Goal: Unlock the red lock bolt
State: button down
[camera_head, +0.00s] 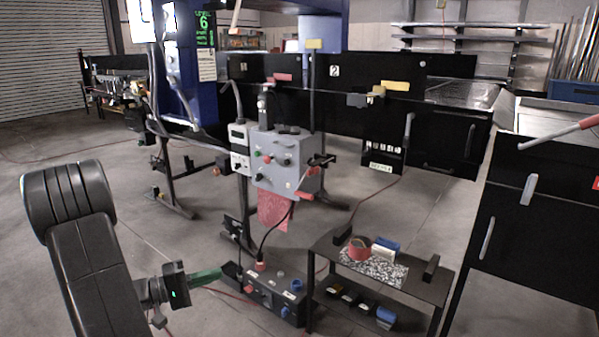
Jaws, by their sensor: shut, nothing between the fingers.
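My gripper (218,274) is at the lower left, its green finger part pointing right. It is shut, with nothing held. It is low, to the left of a black floor box (262,294) in the picture; I cannot tell the depth gap. A grey control box (285,178) stands on a post above and to the right, apart from my gripper. A small red bar (306,196) shows at its right side. Another red handle (588,122) is at the right edge. I cannot tell for sure which red part is the lock bolt.
A low black table (425,289) with a red tape roll (359,248) stands at the lower right. A red cloth (274,212) hangs under the grey box. Black cabinets (540,180) fill the right. Cables cross the floor. Open floor lies left of the post.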

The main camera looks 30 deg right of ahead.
aim_at(313, 170)
jog(key=i+l+z, duration=0.15)
jog(key=i+l, duration=0.15)
jog(key=i, duration=0.2)
jog(key=i+l+z, duration=0.15)
jog(key=i, duration=0.35)
jog(key=i+l+z, duration=0.15)
jog(key=i, duration=0.4)
jog(key=i+l+z, duration=0.15)
jog(key=i, duration=0.35)
